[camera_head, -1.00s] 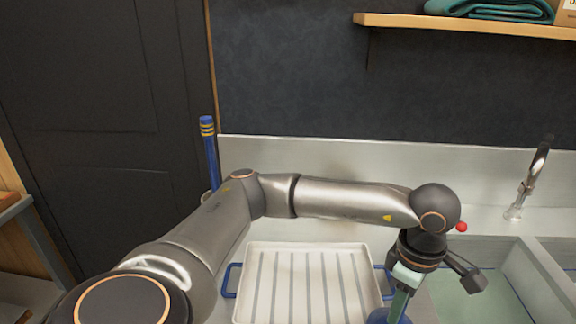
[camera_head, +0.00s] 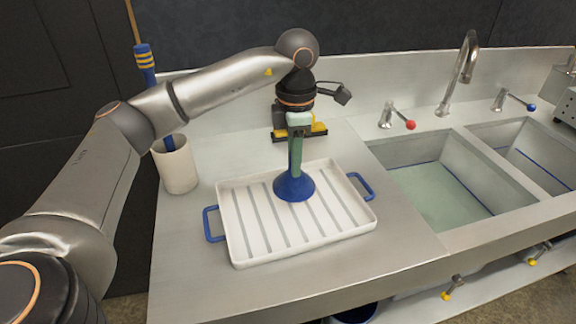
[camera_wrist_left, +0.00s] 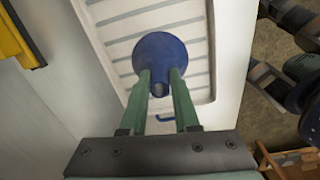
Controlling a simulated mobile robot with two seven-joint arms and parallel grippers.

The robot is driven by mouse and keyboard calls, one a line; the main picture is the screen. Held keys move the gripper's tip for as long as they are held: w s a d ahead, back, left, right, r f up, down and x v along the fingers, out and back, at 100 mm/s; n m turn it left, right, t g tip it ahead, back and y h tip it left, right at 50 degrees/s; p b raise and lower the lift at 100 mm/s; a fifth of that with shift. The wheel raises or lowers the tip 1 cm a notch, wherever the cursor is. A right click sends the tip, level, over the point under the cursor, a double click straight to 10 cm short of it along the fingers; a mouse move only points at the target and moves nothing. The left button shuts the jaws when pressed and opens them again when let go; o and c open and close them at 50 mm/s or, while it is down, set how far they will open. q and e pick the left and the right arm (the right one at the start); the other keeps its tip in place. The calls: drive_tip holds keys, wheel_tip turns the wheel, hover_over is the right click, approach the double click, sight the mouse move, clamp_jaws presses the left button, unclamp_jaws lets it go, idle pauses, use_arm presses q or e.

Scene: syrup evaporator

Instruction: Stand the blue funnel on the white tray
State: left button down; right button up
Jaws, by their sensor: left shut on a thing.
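The blue funnel (camera_head: 294,187) is upright, wide mouth down and narrow stem up, over the middle of the white tray (camera_head: 345,218). My left gripper (camera_head: 296,168) points down from above and is shut on the funnel's stem. In the left wrist view the funnel (camera_wrist_left: 162,52) shows as a round blue cone between the green fingers (camera_wrist_left: 160,80), with the tray (camera_wrist_left: 112,48) under it. I cannot tell whether the funnel's rim touches the tray. The tray has grey stripes and blue handles, and lies flat on the steel counter. My right gripper does not show.
A white cup (camera_head: 176,167) with a blue-handled tool stands left of the tray. A black and yellow object (camera_head: 318,131) lies behind it. A sink basin (camera_head: 430,185) with a faucet (camera_head: 462,75) is to the right. The counter's front strip is clear.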

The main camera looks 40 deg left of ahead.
sight(292, 182)
use_arm(q)
drive_tip(key=shift+w+a+n, duration=0.2)
drive_tip(key=shift+a+n, duration=0.1)
drive_tip(key=shift+a, duration=0.2)
drive_tip(key=shift+d+f+b, duration=0.1)
drive_tip(key=shift+f+b, duration=0.8)
drive_tip(key=shift+b, duration=0.05)
drive_tip(key=shift+f+b, duration=0.85)
drive_tip(key=shift+f, duration=0.5)
drive_tip(key=shift+f+b, duration=0.65)
drive_tip(key=shift+f, duration=0.6)
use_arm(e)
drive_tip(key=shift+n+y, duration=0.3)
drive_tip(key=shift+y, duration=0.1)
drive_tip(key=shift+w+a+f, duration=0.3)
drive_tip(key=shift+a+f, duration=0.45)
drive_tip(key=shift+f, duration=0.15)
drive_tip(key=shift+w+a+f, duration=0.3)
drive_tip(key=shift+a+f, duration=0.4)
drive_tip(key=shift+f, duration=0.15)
use_arm(q)
drive_tip(key=shift+f, duration=0.25)
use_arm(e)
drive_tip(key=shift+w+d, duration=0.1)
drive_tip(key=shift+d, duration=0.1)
use_arm(q)
drive_tip(key=c, duration=0.6)
unclamp_jaws()
